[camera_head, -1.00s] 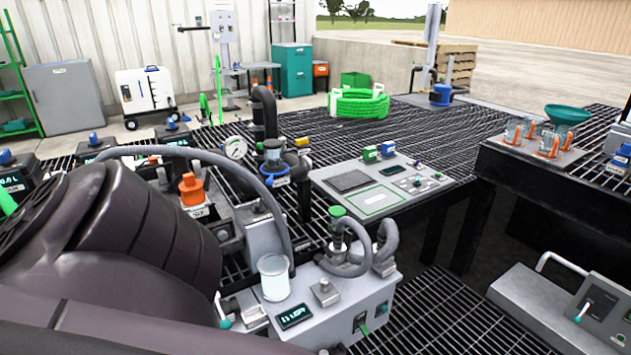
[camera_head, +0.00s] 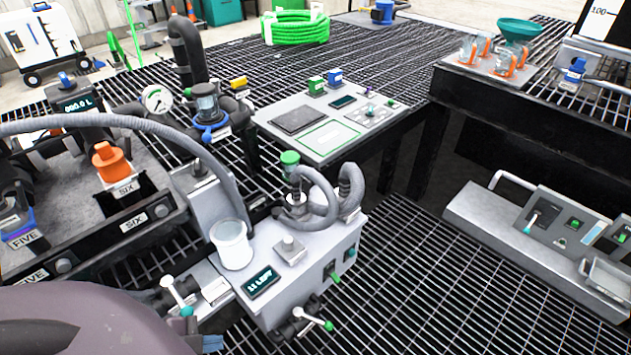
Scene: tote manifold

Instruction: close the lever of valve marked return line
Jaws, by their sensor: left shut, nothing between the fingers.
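Two small valve levers show by the grey pump unit (camera_head: 325,255). One is a white lever with a teal tip (camera_head: 174,292), left of the unit beside a pale label plate (camera_head: 215,291). The other is a white lever with a green tip (camera_head: 312,318), low on the unit's front. I cannot read "return line" on either. My left arm fills the lower left corner. Its gripper (camera_head: 206,343) shows only as a small part at the bottom edge, shut and empty, below the teal-tipped lever and apart from it. My right gripper is not in view.
A grey hose arches over the unit's left side. Black totes marked FIVE and SIX (camera_head: 133,222) stand at the left. A panel table (camera_head: 325,125) is behind the unit. Another grey control box (camera_head: 500,215) is at the right. Open grating (camera_head: 420,290) lies between.

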